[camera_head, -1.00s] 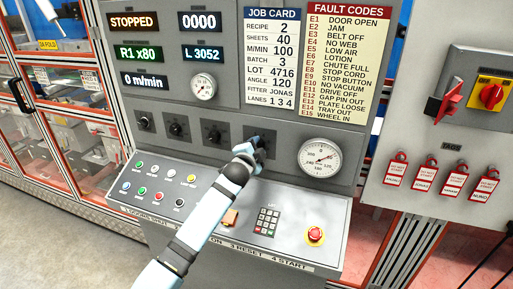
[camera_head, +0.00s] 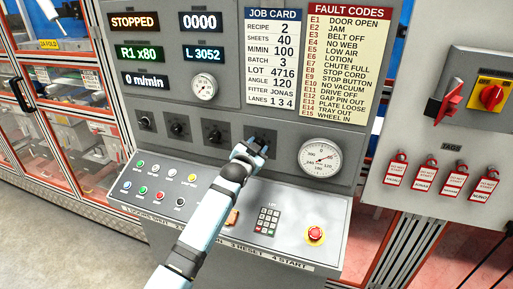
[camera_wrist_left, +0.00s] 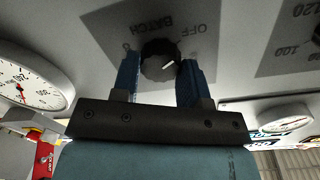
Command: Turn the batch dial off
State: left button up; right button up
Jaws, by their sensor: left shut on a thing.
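The batch dial (camera_wrist_left: 158,58) is a round black knob with a white mark, on a grey plate lettered BATCH and OFF. In the left wrist view it sits between the two blue fingers of my left gripper (camera_wrist_left: 160,82), which is shut on it. The white mark points toward the right finger, on the side of the OFF lettering; I cannot tell its exact setting. In the head view my left gripper (camera_head: 257,149) reaches up to the rightmost dial in the row and hides most of it. My right gripper is not in view.
More black dials (camera_head: 178,128) sit to the left in the same row. A round gauge (camera_head: 320,158) is close on the right. Below are coloured buttons (camera_head: 160,190), a keypad (camera_head: 267,221) and a red stop button (camera_head: 315,234). A red-handled switch (camera_head: 448,100) is far right.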

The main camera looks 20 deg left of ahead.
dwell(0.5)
pick_arm(q)
jog(key=o, duration=0.9)
jog(key=s+b, duration=0.1)
jog(key=s, duration=0.3)
jog(key=s+b, duration=0.1)
jog(key=s, duration=0.4)
jog(key=s+a, duration=0.1)
jog(key=s, duration=0.3)
jog(key=shift+s+r+b, duration=0.25)
jog(key=shift+s+b, duration=0.15)
